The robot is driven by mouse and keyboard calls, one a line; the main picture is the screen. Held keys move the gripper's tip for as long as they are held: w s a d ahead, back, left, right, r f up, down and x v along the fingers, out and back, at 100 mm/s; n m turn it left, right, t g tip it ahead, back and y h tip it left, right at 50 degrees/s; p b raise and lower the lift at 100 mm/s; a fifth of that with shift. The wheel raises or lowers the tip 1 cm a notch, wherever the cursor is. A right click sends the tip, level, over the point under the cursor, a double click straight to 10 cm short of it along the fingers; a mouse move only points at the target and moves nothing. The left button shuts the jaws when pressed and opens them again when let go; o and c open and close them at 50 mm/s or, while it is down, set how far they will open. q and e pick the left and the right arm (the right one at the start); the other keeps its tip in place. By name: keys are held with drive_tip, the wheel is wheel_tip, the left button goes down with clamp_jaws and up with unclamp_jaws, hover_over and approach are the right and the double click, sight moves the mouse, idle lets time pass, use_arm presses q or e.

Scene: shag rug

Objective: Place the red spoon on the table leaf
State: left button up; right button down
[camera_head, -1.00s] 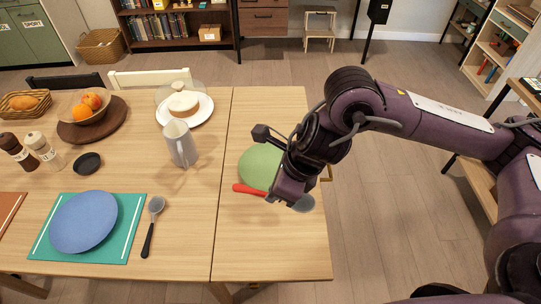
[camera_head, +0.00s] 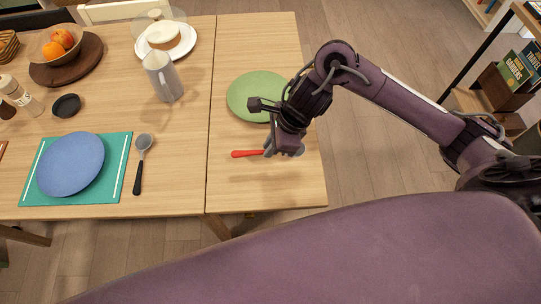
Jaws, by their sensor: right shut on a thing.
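The red spoon has a red handle (camera_head: 248,153) and a grey bowl end that shows just right of the fingers. My right gripper (camera_head: 270,148) is shut on the spoon near its middle. It holds the spoon roughly level over the table leaf (camera_head: 265,190), the right-hand section of the wooden table beyond the seam. The spoon is low, in front of the green plate; I cannot tell whether it touches the wood. My left gripper is out of view.
The green plate (camera_head: 250,96) lies on the leaf behind the spoon. Left of the seam are a grey pitcher (camera_head: 162,78), a grey-black spoon (camera_head: 141,160) and a blue plate (camera_head: 70,163) on a teal mat (camera_head: 117,160). The leaf's front part is clear.

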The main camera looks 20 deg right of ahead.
sight(271, 162)
wheel_tip(271, 162, down, 5)
drive_tip(key=shift+f+b, duration=0.15)
drive_tip(key=shift+b, duration=0.35)
drive_tip(key=c, duration=1.5)
unclamp_jaws()
drive_tip(key=shift+o, duration=0.2)
drive_tip(key=p+v, duration=0.2)
drive_tip(key=v, duration=1)
